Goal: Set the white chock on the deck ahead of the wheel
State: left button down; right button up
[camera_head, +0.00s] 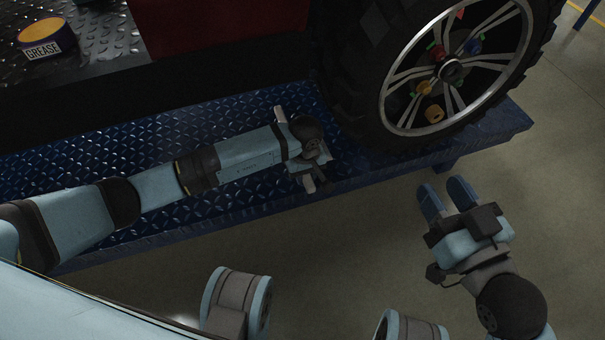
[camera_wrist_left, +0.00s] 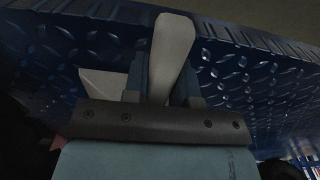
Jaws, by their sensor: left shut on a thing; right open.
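The white chock (camera_head: 309,184) is mostly hidden by my left gripper (camera_head: 309,162); pale ends show on both sides of it in the head view. In the left wrist view a pale bar of the chock (camera_wrist_left: 173,50) stands between the fingers, which are shut on it. The gripper is low over the blue deck (camera_head: 225,200), left of the wheel (camera_head: 362,90). I cannot tell whether the chock touches the deck. The wheel has a black knobbly tyre and a silver spoked rim. My right gripper (camera_head: 447,197) is open and empty, off the deck's front edge.
A grease tin (camera_head: 47,36) sits on a dark tread plate (camera_head: 105,35) at the upper left. A red block (camera_head: 215,25) stands behind the deck. Deck around the left gripper is clear. Bare floor (camera_head: 560,190) lies beyond the deck's edge.

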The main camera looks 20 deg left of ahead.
pick_arm(q)
jog(key=shift+w+d+b, duration=0.3)
jog(key=shift+w+d, duration=0.15)
jog(key=shift+d, duration=0.15)
jog(key=shift+f, duration=0.3)
jog(key=shift+c, duration=1)
grip_release()
jog(key=shift+s, duration=0.15)
jog(key=s+d+p, duration=0.3)
jog(key=s+d, duration=0.3)
jog(key=s, duration=0.3)
jog(key=shift+s+d, duration=0.35)
jog(key=shift+s, duration=0.05)
dwell(0.8)
jog(key=shift+r, duration=0.1)
dwell(0.4)
